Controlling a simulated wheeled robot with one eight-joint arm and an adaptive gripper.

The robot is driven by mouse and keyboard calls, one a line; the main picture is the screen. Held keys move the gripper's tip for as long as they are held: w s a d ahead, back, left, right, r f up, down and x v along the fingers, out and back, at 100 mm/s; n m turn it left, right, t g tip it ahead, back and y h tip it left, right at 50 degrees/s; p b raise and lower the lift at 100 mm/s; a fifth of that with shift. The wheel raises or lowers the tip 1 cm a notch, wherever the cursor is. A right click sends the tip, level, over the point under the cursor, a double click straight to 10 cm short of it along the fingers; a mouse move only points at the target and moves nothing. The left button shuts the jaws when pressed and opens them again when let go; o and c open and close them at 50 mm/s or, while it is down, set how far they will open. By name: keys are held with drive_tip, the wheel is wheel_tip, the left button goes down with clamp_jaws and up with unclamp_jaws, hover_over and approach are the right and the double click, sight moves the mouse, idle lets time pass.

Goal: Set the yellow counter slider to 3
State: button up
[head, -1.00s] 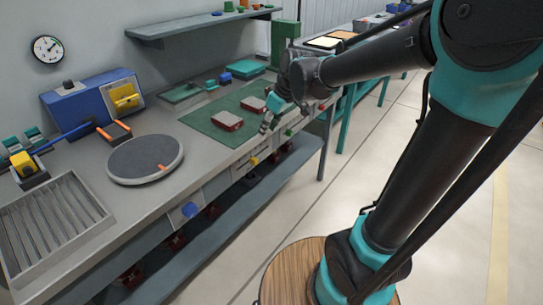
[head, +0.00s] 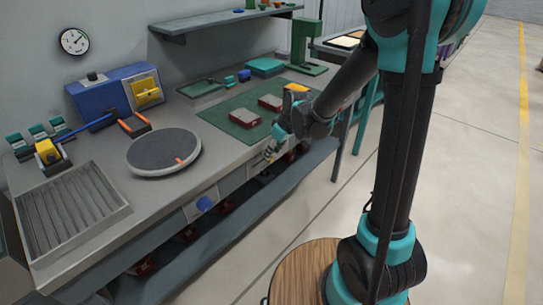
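A small yellow knob (head: 269,153) shows on the front face of the workbench and looks like the yellow counter slider; any scale or number on it is too small to read. My gripper (head: 271,150) is at the bench's front edge, right at or in front of this knob, pointing down and left. I cannot tell whether it touches the knob. The fingers are small and partly merge with the bench front, so their opening is unclear. A similar blue knob (head: 204,204) sits on a pale plate on the bench front, further left.
The bench holds a slatted tray (head: 68,210), a round grey turntable (head: 163,152), a blue box (head: 98,96) with a yellow part, and a green mat (head: 240,118) with red-grey blocks. A lower shelf (head: 190,262) runs beneath. The floor at right is open.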

drive_tip(key=shift+x, duration=1.5)
clamp_jaws()
